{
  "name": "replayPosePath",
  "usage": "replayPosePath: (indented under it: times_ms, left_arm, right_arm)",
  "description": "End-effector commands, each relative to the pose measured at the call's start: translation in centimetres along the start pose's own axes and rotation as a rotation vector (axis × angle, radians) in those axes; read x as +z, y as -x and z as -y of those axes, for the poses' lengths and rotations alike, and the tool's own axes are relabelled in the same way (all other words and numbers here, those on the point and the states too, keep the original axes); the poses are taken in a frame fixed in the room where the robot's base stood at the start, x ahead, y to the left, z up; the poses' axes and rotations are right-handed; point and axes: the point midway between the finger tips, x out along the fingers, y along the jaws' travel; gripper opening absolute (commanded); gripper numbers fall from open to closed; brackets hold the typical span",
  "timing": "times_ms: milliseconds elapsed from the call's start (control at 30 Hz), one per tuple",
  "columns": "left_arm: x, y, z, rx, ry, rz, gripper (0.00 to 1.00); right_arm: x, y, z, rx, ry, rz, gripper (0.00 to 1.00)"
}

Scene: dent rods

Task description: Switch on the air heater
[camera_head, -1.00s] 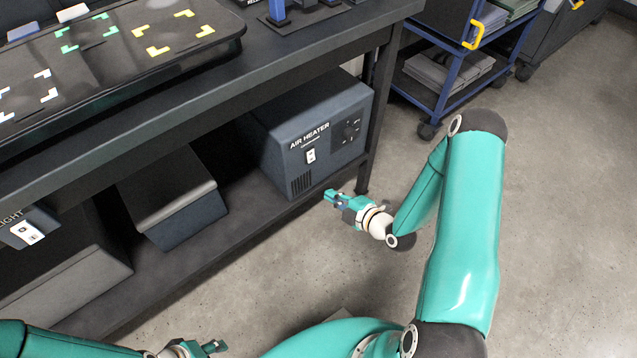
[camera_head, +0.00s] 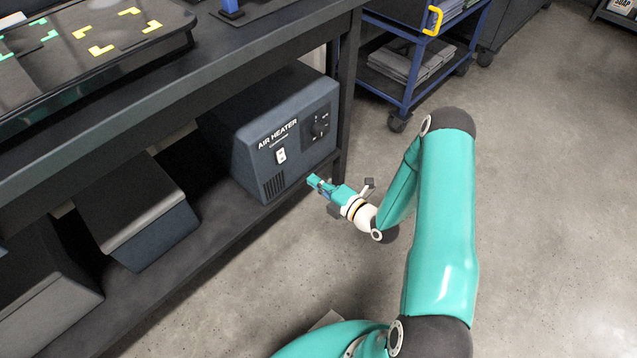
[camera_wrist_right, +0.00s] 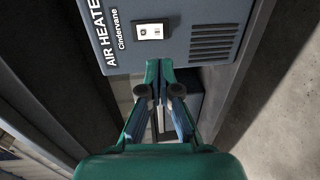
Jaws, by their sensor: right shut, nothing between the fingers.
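The air heater (camera_head: 271,130) is a dark blue-grey box on the bench's lower shelf. Its front carries the label, a white rocker switch (camera_head: 281,156), a dark knob (camera_head: 319,128) and a vent grille. My right gripper (camera_head: 314,181) is shut and empty, in front of the heater and below the switch, apart from it in the head view. In the right wrist view the closed fingers (camera_wrist_right: 159,68) point toward the heater's front (camera_wrist_right: 185,55), with the switch (camera_wrist_right: 149,31) just beyond and slightly left of the tips. Whether the fingertips touch the front cannot be told. My left gripper is not in view.
A grey-lidded box (camera_head: 135,210) stands left of the heater on the shelf (camera_head: 215,255). The bench leg (camera_head: 347,90) is right of the heater. A blue cart (camera_head: 408,95) stands behind. The floor (camera_head: 540,200) to the right is clear.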

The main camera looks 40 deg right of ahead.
Motion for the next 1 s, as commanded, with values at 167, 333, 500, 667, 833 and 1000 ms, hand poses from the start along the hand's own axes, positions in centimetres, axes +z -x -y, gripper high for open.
replayPosePath:
  times_ms: [167, 333, 500, 667, 833, 1000]
  left_arm:
    - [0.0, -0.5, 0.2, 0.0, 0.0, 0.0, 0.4]
    - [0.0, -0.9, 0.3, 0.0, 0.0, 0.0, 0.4]
    - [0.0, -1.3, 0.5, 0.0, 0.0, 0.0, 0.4]
    - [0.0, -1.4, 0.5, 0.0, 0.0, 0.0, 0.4]
    - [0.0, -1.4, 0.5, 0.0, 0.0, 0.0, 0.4]
    - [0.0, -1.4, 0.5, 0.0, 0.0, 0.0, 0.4]
  right_arm:
    - [-0.1, -3.9, 0.1, 0.003, 0.003, -0.004, 0.0]
    - [-0.1, -7.2, 0.1, 0.003, 0.0, -0.003, 0.0]
    - [0.0, -9.5, 0.1, 0.0, 0.0, 0.0, 0.0]
    - [0.0, -10.6, 0.1, 0.0, -0.001, 0.001, 0.0]
    - [0.0, -10.7, 0.1, -0.001, -0.002, 0.001, 0.0]
    - [0.0, -10.7, 0.1, -0.001, -0.002, 0.002, 0.0]
